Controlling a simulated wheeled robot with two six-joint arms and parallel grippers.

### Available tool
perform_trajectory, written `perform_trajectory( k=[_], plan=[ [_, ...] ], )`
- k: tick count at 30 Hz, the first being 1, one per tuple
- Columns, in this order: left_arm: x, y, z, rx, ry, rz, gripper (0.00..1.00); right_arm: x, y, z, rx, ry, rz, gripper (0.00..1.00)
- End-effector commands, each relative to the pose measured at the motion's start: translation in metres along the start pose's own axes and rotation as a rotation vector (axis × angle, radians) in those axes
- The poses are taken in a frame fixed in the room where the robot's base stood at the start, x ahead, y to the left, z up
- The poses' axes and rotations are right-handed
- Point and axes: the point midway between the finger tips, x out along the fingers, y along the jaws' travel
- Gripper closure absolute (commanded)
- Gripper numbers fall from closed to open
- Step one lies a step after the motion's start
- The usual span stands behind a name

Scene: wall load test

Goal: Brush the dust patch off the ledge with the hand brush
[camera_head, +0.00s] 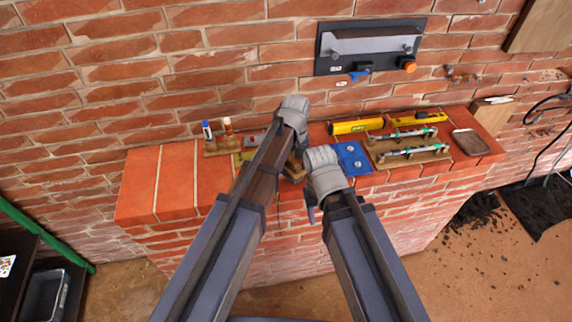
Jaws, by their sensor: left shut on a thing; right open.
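The brick ledge (176,186) runs across the middle of the view. My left gripper (294,108) is over the back of the ledge, close to the brick wall. It is shut on what looks to be the hand brush, which the gripper and arm hide almost entirely. My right gripper (322,160) is open, lower and a little to the right, over the front part of the ledge beside a blue plate. A brown wooden piece (292,168) shows partly between the arms; I cannot tell what it is. I cannot make out the dust patch; my arms cover part of the ledge.
A marker holder (222,146) stands left. A dark wall panel (326,62) hangs above. The ledge's left end is clear.

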Motion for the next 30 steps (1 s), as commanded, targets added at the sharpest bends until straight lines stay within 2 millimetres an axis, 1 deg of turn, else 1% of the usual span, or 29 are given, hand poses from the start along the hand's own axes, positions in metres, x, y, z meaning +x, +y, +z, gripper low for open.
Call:
perform_trajectory(
  k=[1,4,8,14,24,30],
  plan=[
    [0.001,0.018,-0.011,0.019,0.024,0.036,1.0,0.001,0.0,0.0,0.0,0.0,0.0,0.5],
    [-0.002,0.018,-0.012,0.02,0.024,0.036,1.0,-0.002,0.0,0.0,0.0,0.0,0.0,0.5],
    [-0.001,0.018,-0.013,0.02,0.024,0.036,1.0,0.0,0.0,0.0,0.0,0.0,0.0,0.5],
    [-0.001,0.008,-0.014,0.018,0.024,0.035,1.0,-0.001,0.0,0.0,0.0,0.0,0.0,0.5],
    [-0.002,-0.021,-0.013,0.014,0.025,0.035,1.0,-0.003,0.0,0.0,0.0,0.0,0.0,0.5],
    [-0.002,-0.025,-0.011,0.013,0.026,0.033,1.0,-0.003,0.0,0.0,0.0,0.0,0.0,0.5]
  ],
)
